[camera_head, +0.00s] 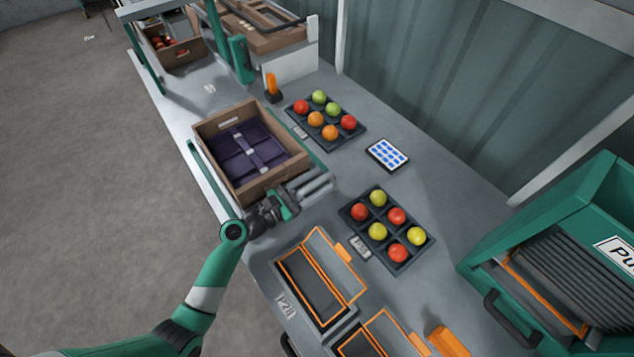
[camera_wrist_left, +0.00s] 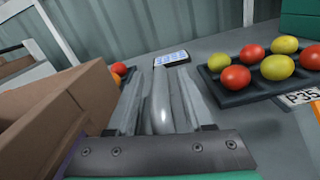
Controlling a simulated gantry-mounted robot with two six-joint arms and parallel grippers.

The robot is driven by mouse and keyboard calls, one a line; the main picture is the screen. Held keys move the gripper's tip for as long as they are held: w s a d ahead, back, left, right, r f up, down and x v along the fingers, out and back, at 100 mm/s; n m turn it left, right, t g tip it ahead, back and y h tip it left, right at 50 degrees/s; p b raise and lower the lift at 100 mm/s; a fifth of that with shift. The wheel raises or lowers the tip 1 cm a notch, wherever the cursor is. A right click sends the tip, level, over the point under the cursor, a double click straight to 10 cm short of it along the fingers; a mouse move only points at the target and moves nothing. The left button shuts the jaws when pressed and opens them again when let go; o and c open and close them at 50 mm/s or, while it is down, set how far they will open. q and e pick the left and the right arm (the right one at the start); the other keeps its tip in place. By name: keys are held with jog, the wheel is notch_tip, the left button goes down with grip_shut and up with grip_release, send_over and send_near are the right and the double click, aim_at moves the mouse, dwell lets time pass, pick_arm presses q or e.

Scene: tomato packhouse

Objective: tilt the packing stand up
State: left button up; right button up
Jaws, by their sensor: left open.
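The packing stand (camera_head: 314,152) shows as a green edge beside an open brown box (camera_head: 222,119), which sits on it and hides most of it. The box has a dark purple insert and looks about level with the bench. My left gripper (camera_head: 316,186) is at the box's near right corner, low over the bench. In the left wrist view its open fingers (camera_wrist_left: 160,90) lie on either side of a rounded grey bar (camera_wrist_left: 160,112), apparently the stand's handle. I cannot tell whether they touch it. The box wall (camera_wrist_left: 60,115) is close on the left. My right gripper is not in view.
Two dark trays of tomatoes, a far one (camera_head: 327,137) and a near one (camera_head: 352,222), lie right of the box with a tablet (camera_head: 387,154) between. Orange-edged compartments (camera_head: 311,290) are in front. A green machine (camera_head: 540,235) stands at right.

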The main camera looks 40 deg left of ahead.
pick_arm(q)
grip_shut()
dwell(1.4)
